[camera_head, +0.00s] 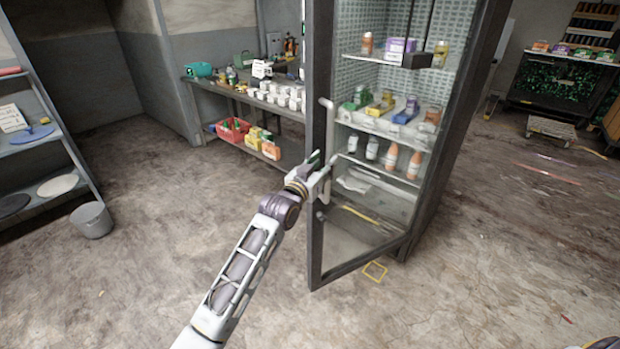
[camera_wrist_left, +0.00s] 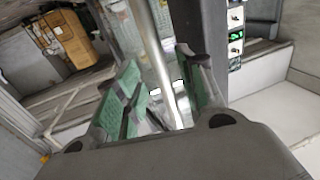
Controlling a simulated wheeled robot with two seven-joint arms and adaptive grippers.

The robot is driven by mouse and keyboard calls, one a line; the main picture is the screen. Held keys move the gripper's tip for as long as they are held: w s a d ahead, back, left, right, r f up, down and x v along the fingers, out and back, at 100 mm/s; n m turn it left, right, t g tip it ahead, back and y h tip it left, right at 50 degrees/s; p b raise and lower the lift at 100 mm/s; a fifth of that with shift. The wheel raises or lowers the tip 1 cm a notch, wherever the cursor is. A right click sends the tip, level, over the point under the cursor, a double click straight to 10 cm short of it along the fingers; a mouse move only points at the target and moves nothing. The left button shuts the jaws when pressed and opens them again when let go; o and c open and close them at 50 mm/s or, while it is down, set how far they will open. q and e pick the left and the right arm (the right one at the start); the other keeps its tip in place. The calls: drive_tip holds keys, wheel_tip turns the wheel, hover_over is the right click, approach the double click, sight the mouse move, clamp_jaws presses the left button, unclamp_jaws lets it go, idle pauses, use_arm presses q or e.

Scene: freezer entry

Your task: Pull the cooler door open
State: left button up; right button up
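The cooler (camera_head: 440,170) is a tall dark cabinet with lit shelves. Its glass door (camera_head: 316,235) has a dark frame and stands partly open, its left edge swung out toward me. A pale vertical handle (camera_head: 329,125) is on the door's left side. My left gripper (camera_head: 322,172) is at the lower part of the handle. In the left wrist view, the handle bar (camera_wrist_left: 153,45) runs between the two green-padded fingers of my left gripper (camera_wrist_left: 162,88). The fingers are apart, with the bar nearer the right finger.
A table (camera_head: 240,97) with cups, a teal basket and a red crate below stands behind the door on the left. A shelf rack (camera_head: 50,150) and a grey bucket (camera_head: 92,220) are at far left. The floor left of the door is clear.

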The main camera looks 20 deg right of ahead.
use_arm(q)
drive_tip(key=v, duration=0.7)
drive_tip(key=shift+s+a, duration=0.3)
drive_tip(key=shift+s, duration=0.05)
